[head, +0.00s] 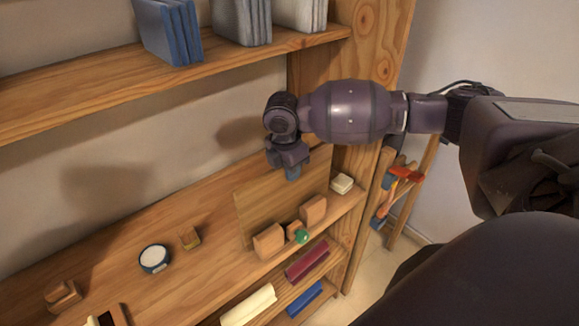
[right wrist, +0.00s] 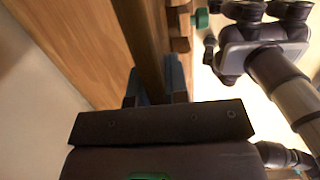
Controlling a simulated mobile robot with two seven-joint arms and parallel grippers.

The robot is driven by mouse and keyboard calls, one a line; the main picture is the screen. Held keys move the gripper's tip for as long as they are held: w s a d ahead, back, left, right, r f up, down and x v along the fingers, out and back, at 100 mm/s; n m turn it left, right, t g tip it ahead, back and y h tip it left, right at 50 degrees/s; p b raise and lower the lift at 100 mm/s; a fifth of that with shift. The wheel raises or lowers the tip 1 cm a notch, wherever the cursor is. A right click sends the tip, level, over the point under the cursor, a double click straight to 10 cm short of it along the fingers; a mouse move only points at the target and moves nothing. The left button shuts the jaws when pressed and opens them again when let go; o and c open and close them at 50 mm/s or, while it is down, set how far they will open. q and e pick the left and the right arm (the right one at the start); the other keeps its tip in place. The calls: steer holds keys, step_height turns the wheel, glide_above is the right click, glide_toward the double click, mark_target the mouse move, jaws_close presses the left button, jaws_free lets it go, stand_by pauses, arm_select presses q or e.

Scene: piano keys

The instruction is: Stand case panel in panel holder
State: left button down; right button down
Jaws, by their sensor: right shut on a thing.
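The case panel (head: 262,208) is a thin, flat wooden board standing nearly upright on the middle shelf. My right gripper (head: 291,170) is shut on its upper edge. In the right wrist view the panel (right wrist: 140,35) runs as a brown strip between the blue fingers of my right gripper (right wrist: 154,88). The panel holder shows as wooden blocks (head: 268,242) with a green knob (head: 302,237) in front of the panel's lower edge. I cannot tell whether the panel's bottom is seated, as the blocks hide part of it. My left gripper is not in view.
On the same shelf are a round white-faced dial (head: 154,258), a small wooden block (head: 190,238) and a pale block (head: 342,183). Blue books (head: 168,32) stand on the shelf above. Colored items, including a red one (head: 307,262), lie below. A wooden upright (head: 372,60) rises close to my right arm.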

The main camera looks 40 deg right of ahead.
steer(key=c, duration=1.1)
jaws_free()
steer(key=shift+o, duration=0.2)
steer(key=r, duration=0.3)
steer(key=a+r, duration=0.1)
steer(key=r, duration=0.6)
steer(key=shift+a+r+b, duration=0.15)
steer(key=shift+r+b, duration=0.2)
steer(key=shift+r, duration=0.05)
